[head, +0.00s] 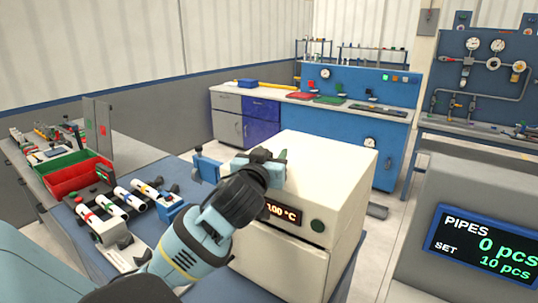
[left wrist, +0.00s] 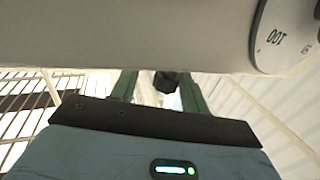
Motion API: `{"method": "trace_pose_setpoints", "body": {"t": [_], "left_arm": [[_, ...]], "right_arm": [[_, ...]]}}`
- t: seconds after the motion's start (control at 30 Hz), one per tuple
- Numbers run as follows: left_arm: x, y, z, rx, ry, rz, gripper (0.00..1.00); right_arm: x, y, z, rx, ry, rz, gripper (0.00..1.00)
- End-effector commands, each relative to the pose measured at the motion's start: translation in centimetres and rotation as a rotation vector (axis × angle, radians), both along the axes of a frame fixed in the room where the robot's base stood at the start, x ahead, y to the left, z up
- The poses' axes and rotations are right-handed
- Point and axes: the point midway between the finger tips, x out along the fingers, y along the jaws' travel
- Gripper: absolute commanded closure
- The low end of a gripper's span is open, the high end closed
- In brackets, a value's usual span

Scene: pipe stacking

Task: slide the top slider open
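The cream box-shaped machine (head: 335,165) stands on the blue-topped bench, with a lit temperature display (head: 283,213) on its front. My left gripper (head: 282,158) is over the near left part of its top and covers that area, so I cannot make out the top slider in the head view. In the left wrist view, the two green fingers of my left gripper (left wrist: 161,90) are apart. A small dark piece (left wrist: 166,82) shows between them, with a visible gap at the left; I cannot tell whether it is the slider's handle. My right gripper is not in view.
Pipes with coloured bands (head: 100,205) lie in a rack left of the machine, beside red and green bins (head: 78,178). A blue fixture (head: 207,165) stands close to the machine's left side. A screen (head: 485,245) reading "PIPES 0 pcs" stands at the right.

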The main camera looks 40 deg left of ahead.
Motion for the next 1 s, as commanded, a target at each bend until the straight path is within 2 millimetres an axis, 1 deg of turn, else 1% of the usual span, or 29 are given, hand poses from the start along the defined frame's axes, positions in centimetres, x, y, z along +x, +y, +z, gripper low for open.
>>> {"method": "trace_pose_setpoints", "body": {"t": [0.17,0.27,0.6,0.7,0.83,1.0], "left_arm": [[-0.2,0.0,0.0,0.0,-0.001,0.002,0.54],[-0.9,-0.4,0.0,0.0,0.0,0.001,0.54],[-5.4,-2.5,0.0,-0.002,0.0,-0.001,0.54],[-6.3,-2.9,0.0,0.0,0.0,0.0,0.54],[-7.0,-3.2,0.0,-0.001,0.0,0.0,0.54],[-7.1,-3.3,0.0,0.0,0.0,0.0,0.54]], "right_arm": [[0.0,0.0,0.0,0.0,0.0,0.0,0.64],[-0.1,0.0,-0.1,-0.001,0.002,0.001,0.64],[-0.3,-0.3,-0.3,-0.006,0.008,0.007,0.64],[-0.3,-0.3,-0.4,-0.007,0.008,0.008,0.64],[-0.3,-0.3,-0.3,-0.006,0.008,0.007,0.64],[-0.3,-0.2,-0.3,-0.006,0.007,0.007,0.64]]}}
